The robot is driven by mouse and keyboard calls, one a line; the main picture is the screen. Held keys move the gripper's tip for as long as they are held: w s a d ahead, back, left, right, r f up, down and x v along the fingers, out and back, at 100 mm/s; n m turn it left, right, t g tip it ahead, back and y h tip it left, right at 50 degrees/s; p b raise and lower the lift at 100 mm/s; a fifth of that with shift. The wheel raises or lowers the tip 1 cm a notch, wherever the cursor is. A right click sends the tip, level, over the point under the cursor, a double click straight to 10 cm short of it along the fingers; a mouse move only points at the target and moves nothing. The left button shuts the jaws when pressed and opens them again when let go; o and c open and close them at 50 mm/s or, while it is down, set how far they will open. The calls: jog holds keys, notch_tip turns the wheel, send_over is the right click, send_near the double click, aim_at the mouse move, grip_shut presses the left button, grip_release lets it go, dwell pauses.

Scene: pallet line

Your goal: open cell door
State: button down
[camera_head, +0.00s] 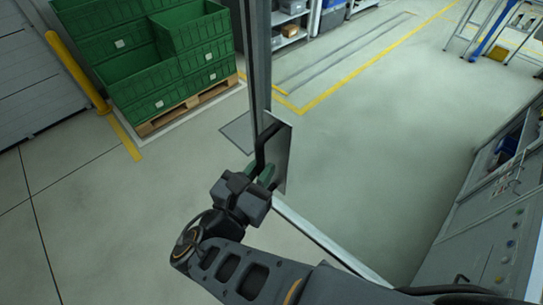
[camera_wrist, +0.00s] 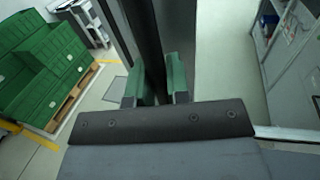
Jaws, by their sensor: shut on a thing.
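The cell door shows as a grey frame post (camera_head: 257,60) with a grey plate (camera_head: 283,158) low on it and a bottom rail (camera_head: 325,240). A black bar handle (camera_head: 262,148) stands out from the plate. My gripper (camera_head: 262,174), with green fingers, is shut on the handle. In the wrist view the dark handle bar (camera_wrist: 150,50) runs between the two green fingers (camera_wrist: 160,85). The exact contact of the fingers is partly hidden by the gripper body.
Green crates (camera_head: 165,60) are stacked on a wooden pallet (camera_head: 185,108) at the upper left, beside a yellow post (camera_head: 75,70). A grey control cabinet (camera_head: 490,205) stands at the right. Shelves (camera_head: 290,35) stand at the back. The floor between door and cabinet is clear.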

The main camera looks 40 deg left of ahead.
jog(key=shift+s, duration=0.4)
jog(key=c, duration=1.1)
grip_release()
jog(key=shift+s+d, duration=0.1)
